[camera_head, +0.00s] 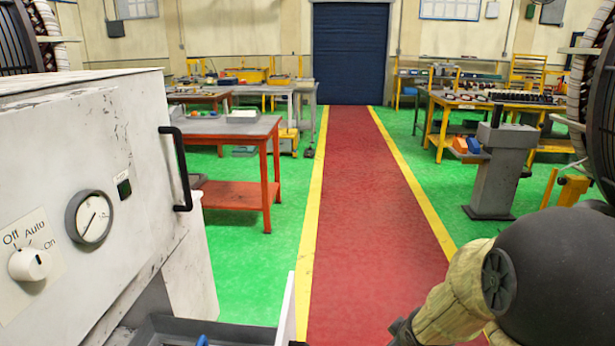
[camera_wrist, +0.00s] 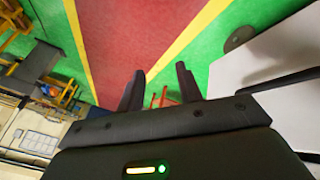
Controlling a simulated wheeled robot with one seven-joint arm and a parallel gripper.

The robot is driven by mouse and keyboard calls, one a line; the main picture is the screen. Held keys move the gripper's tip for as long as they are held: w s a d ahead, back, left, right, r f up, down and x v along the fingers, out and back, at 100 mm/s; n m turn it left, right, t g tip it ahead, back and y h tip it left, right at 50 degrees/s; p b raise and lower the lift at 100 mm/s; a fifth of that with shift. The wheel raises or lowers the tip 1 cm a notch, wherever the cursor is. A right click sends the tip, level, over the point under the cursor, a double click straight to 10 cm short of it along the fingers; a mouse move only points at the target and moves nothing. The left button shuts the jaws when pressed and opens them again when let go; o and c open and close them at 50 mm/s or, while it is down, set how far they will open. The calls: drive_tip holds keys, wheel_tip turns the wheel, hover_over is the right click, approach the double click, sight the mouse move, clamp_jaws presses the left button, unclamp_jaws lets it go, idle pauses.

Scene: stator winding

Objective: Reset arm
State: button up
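My arm (camera_head: 455,300) shows at the lower right of the head view, a beige link and a dark rounded part. My gripper (camera_wrist: 158,82) shows in the wrist view with its two dark fingers apart and nothing between them. It is in free air above the floor. In the head view the gripper fingers are out of the picture.
A white cabinet (camera_head: 130,130) with a knob (camera_head: 30,264), a gauge (camera_head: 93,217) and a black handle (camera_head: 178,170) stands close at left. A red walkway (camera_head: 355,190) runs clear to a blue shutter door (camera_head: 350,55). A red table (camera_head: 235,125) and a grey pedestal (camera_head: 493,175) flank it.

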drive_tip(key=s+a+m+g, duration=0.4)
drive_tip(key=s+m, duration=0.3)
drive_tip(key=s, duration=0.3)
wheel_tip(320, 180, up, 18)
drive_tip(key=p, duration=1.8)
drive_tip(key=shift+a+r+y, duration=0.2)
drive_tip(key=shift+r+y, duration=0.05)
drive_tip(key=shift+y, duration=0.05)
